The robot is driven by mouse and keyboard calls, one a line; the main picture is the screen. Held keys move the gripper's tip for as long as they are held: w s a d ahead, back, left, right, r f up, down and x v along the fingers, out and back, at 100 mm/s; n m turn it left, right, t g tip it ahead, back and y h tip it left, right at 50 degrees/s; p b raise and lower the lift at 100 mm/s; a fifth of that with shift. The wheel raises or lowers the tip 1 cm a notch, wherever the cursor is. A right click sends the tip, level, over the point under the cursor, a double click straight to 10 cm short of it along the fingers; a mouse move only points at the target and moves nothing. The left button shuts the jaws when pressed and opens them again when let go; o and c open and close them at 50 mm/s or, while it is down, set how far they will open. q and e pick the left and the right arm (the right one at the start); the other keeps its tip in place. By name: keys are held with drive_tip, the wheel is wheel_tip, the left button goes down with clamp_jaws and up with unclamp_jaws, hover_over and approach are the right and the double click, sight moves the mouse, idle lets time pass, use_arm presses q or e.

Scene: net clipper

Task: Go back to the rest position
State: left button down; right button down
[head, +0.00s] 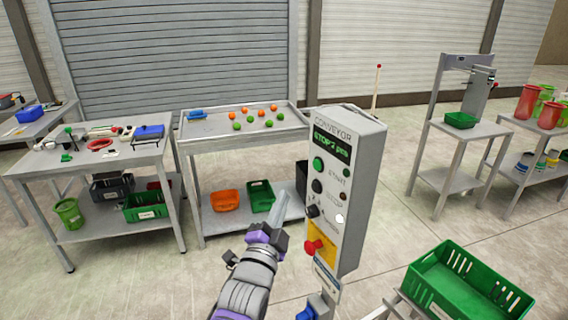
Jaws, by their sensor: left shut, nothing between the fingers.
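My left gripper (276,207) is in front of me, left of the grey conveyor control box (362,190), its arm coming up from the bottom of the head view. It is shut and empty, its pale fingers pointing up and to the right. A gap shows in the picture between the fingertips and the box. The box has a lit green display, a green button (318,163), black knobs and a red knob (313,246) on a yellow plate. My right gripper is not in view.
A green crate (468,283) stands at the lower right. A table with orange and green balls (290,130) is behind the gripper; a tool table (65,165) is to the left. A metal-frame table (480,130) stands at the right. Open floor lies between them.

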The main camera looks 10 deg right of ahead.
use_arm(q)
drive_tip(key=s+a+f+n+g+y, duration=0.3)
drive_tip(key=s+a+f+n+y, duration=0.15)
drive_tip(key=a+f, duration=0.45)
drive_tip(key=s+a+f+n+g+y, duration=0.3)
drive_tip(key=a+f+n, duration=0.25)
drive_tip(key=a, duration=0.55)
drive_tip(key=s+a+f+n+g+y, duration=0.1)
drive_tip(key=s+a+f+n+g, duration=0.2)
drive_tip(key=s, duration=0.5)
drive_tip(key=s+a+f+n+g+y, duration=0.2)
drive_tip(key=s+a+f+n+g, duration=0.1)
drive_tip(key=s+a+f, duration=0.4)
wheel_tip(320, 180, down, 3)
drive_tip(key=shift+s+a+r+n, duration=0.15)
drive_tip(key=shift+s+a+n, duration=0.25)
drive_tip(key=shift+s+n, duration=0.6)
drive_tip(key=shift+d, duration=0.1)
